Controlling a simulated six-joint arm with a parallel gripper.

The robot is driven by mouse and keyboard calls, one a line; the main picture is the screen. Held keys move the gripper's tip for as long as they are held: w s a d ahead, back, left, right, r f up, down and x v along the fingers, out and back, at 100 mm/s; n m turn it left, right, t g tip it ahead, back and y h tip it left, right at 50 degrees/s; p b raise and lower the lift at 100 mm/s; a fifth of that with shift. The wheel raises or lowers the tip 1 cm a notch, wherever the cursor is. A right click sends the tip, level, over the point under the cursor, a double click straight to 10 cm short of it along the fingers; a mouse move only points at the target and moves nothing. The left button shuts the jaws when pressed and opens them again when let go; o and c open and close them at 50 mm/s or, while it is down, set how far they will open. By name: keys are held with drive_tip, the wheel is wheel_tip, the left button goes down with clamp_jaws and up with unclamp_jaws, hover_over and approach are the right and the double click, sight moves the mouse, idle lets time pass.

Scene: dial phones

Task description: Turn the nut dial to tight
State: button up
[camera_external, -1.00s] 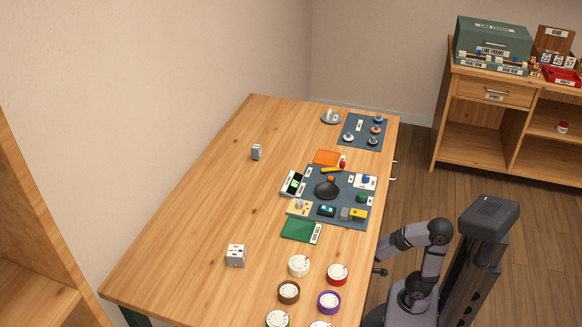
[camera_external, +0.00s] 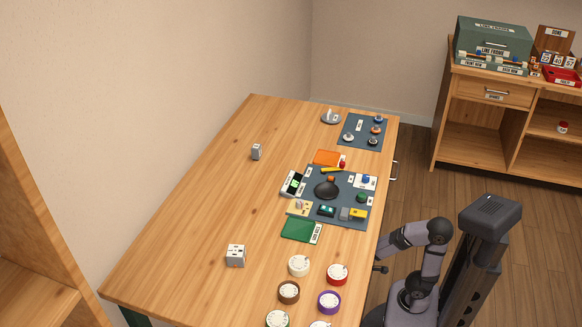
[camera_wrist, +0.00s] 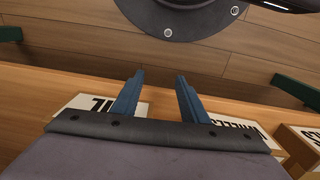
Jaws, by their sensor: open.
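Several round dials with white faces stand at the near end of the wooden table in the external view: a cream one (camera_external: 298,265), a red one (camera_external: 337,274), a brown one (camera_external: 289,292), a purple one (camera_external: 329,302), a green one (camera_external: 277,319) and a white one cut off by the bottom edge. Their markings are too small to read, so I cannot tell which is the nut dial. My gripper (camera_external: 380,269) is beside the table's right edge, apart from the dials. In the wrist view my gripper (camera_wrist: 160,76) has its two blue fingers apart, with nothing between them.
A dark mat (camera_external: 349,215) with small items lies mid-table, with a green board (camera_external: 300,229) beside it. A white cube (camera_external: 236,255) stands to the left. The table's left part is mostly clear. Labelled wooden fronts (camera_wrist: 35,90) show below my fingers in the wrist view.

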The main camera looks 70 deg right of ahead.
drive_tip(key=s+d+r+n+g+h+p, duration=0.15)
drive_tip(key=s+d, duration=0.25)
drive_tip(key=d, duration=0.4)
drive_tip(key=s+d+r+n+g+h+p, duration=0.1)
drive_tip(key=s+d+r+n+p, duration=0.25)
drive_tip(key=d, duration=0.45)
drive_tip(key=s+d+r+n+g+h+p, duration=0.1)
drive_tip(key=s+d+r+h+p, duration=0.1)
drive_tip(key=s+d, duration=0.5)
drive_tip(key=s+d+r+m+g+h+p, duration=0.25)
drive_tip(key=s+d+r+p, duration=0.4)
drive_tip(key=r, duration=0.65)
drive_tip(key=s+d+r+m+g+h+p, duration=0.1)
drive_tip(key=s+d+r+g+h+p, duration=0.2)
drive_tip(key=r+p, duration=0.8)
drive_tip(key=s+d+r+m+g+h+p, duration=0.1)
drive_tip(key=s+d+r+g+p, duration=0.35)
drive_tip(key=r, duration=1.05)
drive_tip(key=m+t+y+p, duration=1.2)
drive_tip(key=m+y+p, duration=0.3)
drive_tip(key=p, duration=2.2)
approach(366, 176)
drive_tip(key=shift+g, duration=0.25)
drive_tip(key=shift+p+x, duration=1)
drive_tip(key=shift+x, duration=3.1)
